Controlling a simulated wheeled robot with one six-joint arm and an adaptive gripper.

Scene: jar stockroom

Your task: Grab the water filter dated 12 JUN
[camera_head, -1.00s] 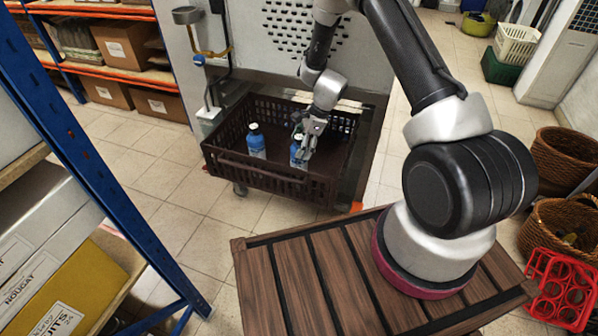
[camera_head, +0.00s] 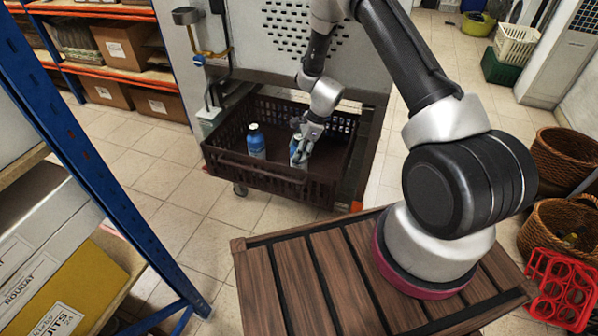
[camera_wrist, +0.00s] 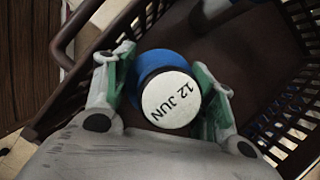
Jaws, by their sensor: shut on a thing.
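The water filter dated 12 JUN (camera_wrist: 170,98) has a white round top with that date and a blue body, and stands between my fingers in the wrist view. My gripper (camera_wrist: 163,88) is shut on it, one green-padded finger on each side. In the head view this filter (camera_head: 296,155) is partly hidden by my gripper (camera_head: 303,146), inside the brown crate (camera_head: 262,178). A second blue filter (camera_head: 256,141) stands upright in the crate to the left. Its date cannot be read.
The crate's slatted walls rise around the gripper, with its near rim toward me. A grey perforated panel (camera_head: 285,40) stands behind the crate. A blue-posted shelf (camera_head: 85,165) is at left, and wicker baskets (camera_head: 565,160) are at right.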

